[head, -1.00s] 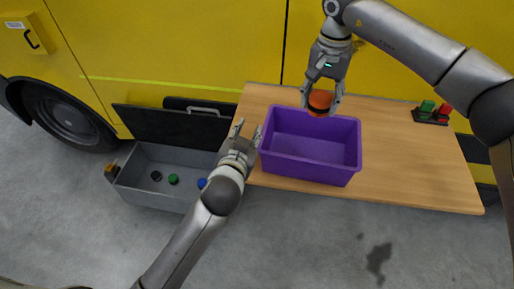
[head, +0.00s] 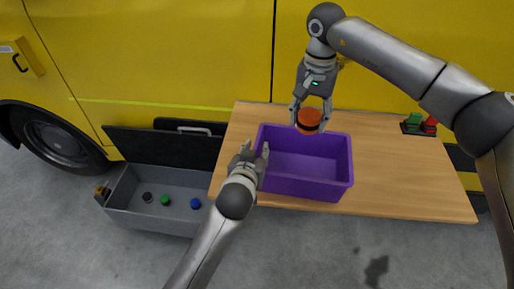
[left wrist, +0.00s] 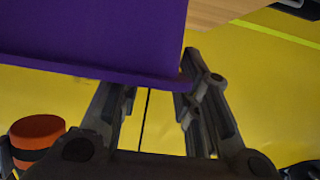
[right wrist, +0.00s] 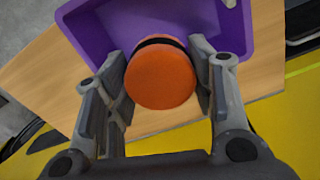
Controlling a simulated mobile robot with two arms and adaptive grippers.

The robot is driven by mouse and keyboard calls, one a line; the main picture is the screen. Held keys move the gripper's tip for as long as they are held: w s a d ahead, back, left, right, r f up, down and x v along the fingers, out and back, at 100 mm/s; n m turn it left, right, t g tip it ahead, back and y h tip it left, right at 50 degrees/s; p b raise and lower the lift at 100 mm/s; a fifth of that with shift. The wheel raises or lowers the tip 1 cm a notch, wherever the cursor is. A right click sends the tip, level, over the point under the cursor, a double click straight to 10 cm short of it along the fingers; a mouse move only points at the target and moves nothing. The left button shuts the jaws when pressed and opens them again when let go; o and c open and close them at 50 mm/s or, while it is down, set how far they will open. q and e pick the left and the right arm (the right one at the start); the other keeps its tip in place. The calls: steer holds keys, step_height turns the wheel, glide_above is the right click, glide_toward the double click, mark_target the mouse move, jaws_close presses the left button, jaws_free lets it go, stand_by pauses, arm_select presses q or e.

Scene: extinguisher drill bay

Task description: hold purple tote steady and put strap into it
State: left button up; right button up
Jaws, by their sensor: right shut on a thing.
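The purple tote (head: 303,187) stands on the wooden table, open side up. The strap is an orange roll with a black band (head: 309,118). My right gripper (head: 311,108) is shut on the strap and holds it over the tote's back rim; the right wrist view shows the orange face of the strap (right wrist: 160,78) between the fingers, with the tote (right wrist: 107,27) beyond it. My left gripper (head: 254,155) is open at the tote's left wall. In the left wrist view the tote (left wrist: 95,35) reaches over the spread fingers (left wrist: 155,95); I cannot tell whether they touch it.
The wooden table (head: 400,170) has free room right of the tote. A small stand with green and red pieces (head: 420,124) is at its back right. An open grey toolbox (head: 155,220) with small coloured items stands on the floor at left. A yellow vehicle (head: 170,50) is behind.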

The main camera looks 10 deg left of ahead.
arm_select(q)
steer(key=shift+x, duration=1.4)
jaws_close()
